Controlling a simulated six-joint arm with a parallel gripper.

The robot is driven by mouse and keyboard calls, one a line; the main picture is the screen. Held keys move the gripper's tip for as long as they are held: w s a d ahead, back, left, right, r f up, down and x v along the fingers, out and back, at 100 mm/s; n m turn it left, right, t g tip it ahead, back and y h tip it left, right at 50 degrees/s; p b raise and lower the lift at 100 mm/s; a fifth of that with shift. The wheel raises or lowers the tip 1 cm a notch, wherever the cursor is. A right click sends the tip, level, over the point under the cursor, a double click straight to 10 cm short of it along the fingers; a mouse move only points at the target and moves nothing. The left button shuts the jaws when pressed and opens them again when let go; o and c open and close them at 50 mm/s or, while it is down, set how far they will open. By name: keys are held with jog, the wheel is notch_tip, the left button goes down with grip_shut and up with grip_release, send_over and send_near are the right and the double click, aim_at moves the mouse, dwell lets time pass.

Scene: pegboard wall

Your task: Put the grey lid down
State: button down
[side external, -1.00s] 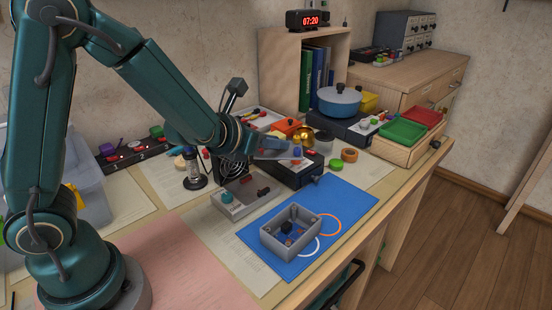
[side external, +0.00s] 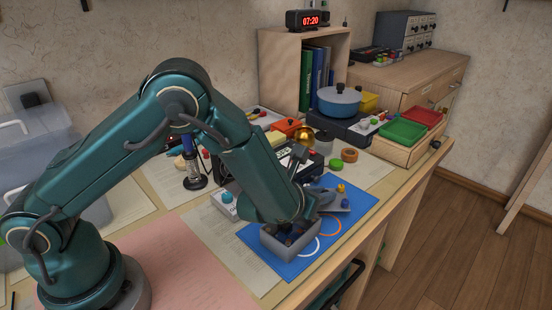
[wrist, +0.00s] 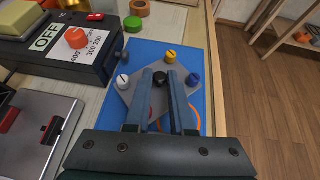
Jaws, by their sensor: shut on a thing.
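The grey lid (side external: 331,202) is a flat plate carrying white, yellow, blue and black knobs. In the wrist view the lid (wrist: 142,103) shows turned at an angle over the blue mat (wrist: 150,50). My gripper (wrist: 160,80) is shut on the lid's black middle knob. In the side view my gripper (side external: 318,198) is partly hidden by my arm. The lid is at or just above the mat (side external: 265,238); I cannot tell if it touches.
A black device marked OFF (wrist: 75,50) with an orange knob lies left of the mat. A grey switch box (wrist: 38,125) is nearer. The table's front edge runs close along the mat's right side.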

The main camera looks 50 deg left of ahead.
jog(key=shift+f, duration=0.7)
jog(key=shift+f, duration=0.1)
jog(key=c, duration=0.8)
grip_release()
jog(key=shift+f, duration=0.1)
jog(key=shift+o, duration=0.2)
